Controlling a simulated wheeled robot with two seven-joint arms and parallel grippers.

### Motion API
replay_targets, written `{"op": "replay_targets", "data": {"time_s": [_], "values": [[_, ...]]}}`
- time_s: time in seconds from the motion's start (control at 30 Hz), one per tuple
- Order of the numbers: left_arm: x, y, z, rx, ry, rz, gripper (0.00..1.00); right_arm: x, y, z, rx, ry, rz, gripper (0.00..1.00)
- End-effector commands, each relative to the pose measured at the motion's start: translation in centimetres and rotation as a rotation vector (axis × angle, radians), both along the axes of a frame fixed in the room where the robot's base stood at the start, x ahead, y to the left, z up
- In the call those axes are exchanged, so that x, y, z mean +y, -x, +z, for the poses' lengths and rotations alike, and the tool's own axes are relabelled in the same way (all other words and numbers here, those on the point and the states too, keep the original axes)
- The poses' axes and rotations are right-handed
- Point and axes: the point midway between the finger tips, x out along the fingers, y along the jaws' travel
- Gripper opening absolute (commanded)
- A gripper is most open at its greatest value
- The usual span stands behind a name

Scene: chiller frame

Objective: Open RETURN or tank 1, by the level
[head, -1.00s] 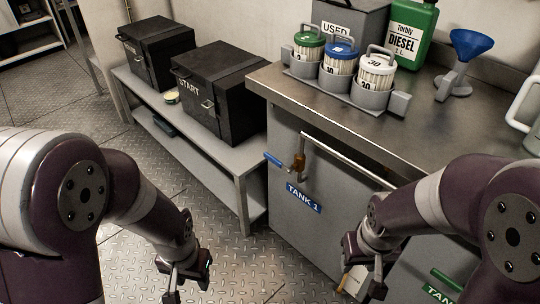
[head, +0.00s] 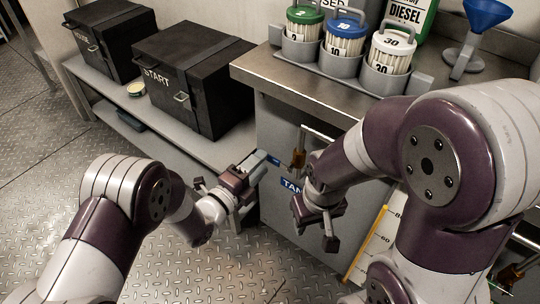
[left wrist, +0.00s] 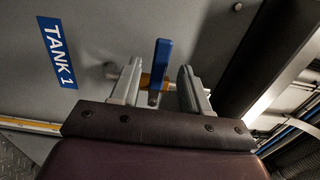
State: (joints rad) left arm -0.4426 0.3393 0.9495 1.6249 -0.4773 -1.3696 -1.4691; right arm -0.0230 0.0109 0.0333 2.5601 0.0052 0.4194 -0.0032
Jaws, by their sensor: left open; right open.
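The TANK 1 valve has a brass body (head: 298,158) on a pipe at the grey cabinet front and a blue lever (head: 275,160). In the left wrist view the blue lever (left wrist: 161,62) stands between my open fingers, with a visible gap on each side. My left gripper (head: 262,162) is open at the lever; it also shows in the left wrist view (left wrist: 160,85). The blue TANK 1 label (head: 290,186) is partly hidden by my right arm, but is clear in the left wrist view (left wrist: 57,52). My right gripper (head: 316,226) is open and empty before the cabinet. No RETURN label shows.
A yellow-edged level scale (head: 366,248) is on the cabinet front, partly behind my right arm. The steel counter (head: 300,88) carries a filter rack (head: 338,66) and a blue funnel (head: 485,15). A low shelf (head: 100,87) holds black boxes. Checker-plate floor is clear at left.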

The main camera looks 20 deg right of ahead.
Motion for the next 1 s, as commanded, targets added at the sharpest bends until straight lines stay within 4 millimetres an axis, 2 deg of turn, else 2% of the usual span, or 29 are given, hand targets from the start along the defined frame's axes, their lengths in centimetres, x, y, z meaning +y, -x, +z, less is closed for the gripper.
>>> {"op": "replay_targets", "data": {"time_s": [0.03,0.1,0.27,0.6,0.73,0.77,1.0], "values": [[-1.1,-0.7,-0.5,-0.002,0.001,-0.004,0.46,0.0,0.0,-0.9,0.0,0.0,0.0,0.46],[-2.2,-1.7,-0.4,-0.001,0.0,-0.002,0.46,0.0,0.0,-1.4,0.0,0.0,0.0,0.46],[-4.0,-3.1,-0.3,0.001,0.0,0.0,0.46,0.0,0.0,-2.0,0.0,0.0,0.0,0.46],[-4.5,-3.5,0.0,0.004,0.0,0.001,0.46,0.0,0.0,-2.0,0.0,0.0,0.0,0.46],[-4.5,-3.5,0.0,0.004,0.0,0.001,0.03,0.0,0.0,-2.0,0.0,0.0,0.0,0.46],[-4.5,-3.5,0.0,0.004,0.0,0.001,0.0,0.0,0.0,-2.0,0.0,0.0,0.0,0.46],[-4.6,-3.5,-0.1,0.01,0.005,0.001,0.0,0.0,0.0,-2.1,0.0,0.0,0.0,0.46]]}}
